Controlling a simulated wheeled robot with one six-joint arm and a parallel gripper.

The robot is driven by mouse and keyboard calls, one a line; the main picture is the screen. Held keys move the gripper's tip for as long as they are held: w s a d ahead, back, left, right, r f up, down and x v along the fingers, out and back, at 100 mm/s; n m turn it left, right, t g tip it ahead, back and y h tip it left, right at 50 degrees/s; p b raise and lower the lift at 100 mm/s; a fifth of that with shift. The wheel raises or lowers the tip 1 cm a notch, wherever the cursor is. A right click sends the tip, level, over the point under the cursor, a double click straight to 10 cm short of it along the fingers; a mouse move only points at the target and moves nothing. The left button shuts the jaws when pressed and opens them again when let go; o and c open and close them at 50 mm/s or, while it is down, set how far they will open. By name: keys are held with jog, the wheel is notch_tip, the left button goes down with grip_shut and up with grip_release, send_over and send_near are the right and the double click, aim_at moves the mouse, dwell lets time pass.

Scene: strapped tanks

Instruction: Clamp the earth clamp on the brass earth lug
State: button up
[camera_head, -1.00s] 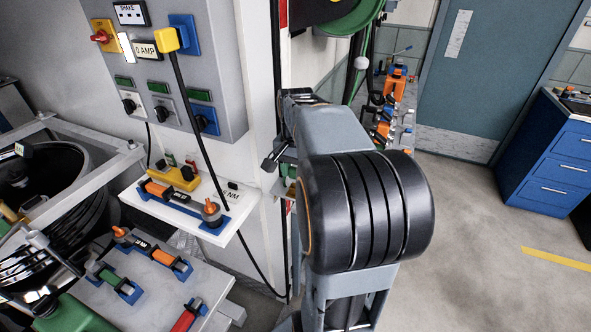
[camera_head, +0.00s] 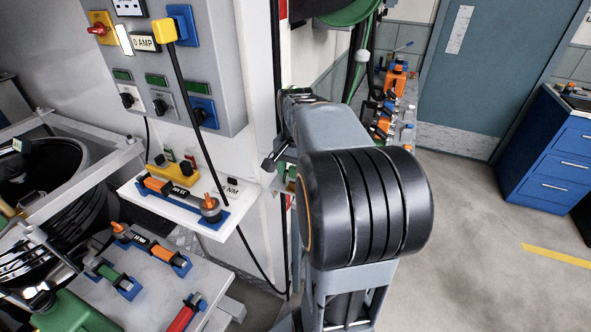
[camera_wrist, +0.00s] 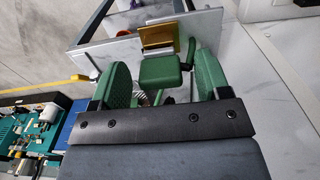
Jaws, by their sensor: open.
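In the wrist view my gripper (camera_wrist: 164,80) is open, with a green pad on each side. A green block with a handle-like bar at its right, which looks like the earth clamp (camera_wrist: 160,72), sits between the pads with gaps on both sides. Its far end meets a brass plate, which looks like the brass earth lug (camera_wrist: 157,35), at the edge of a grey metal frame. I cannot tell whether the clamp's jaws grip the lug. A coiled lead shows partly below the block. In the head view my arm hides the gripper, clamp and lug.
A grey frame rail (camera_wrist: 125,47) runs beside the lug. A green circuit board (camera_wrist: 35,125) lies at lower left in the wrist view. In the head view, a switch panel (camera_head: 215,70), a white tool shelf (camera_head: 135,192) and a workbench stand left.

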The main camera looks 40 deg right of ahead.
notch_tip(320, 180, up, 14)
jog(key=p, duration=0.1)
dwell(0.7)
jog(key=shift+f, duration=0.1)
dwell(0.3)
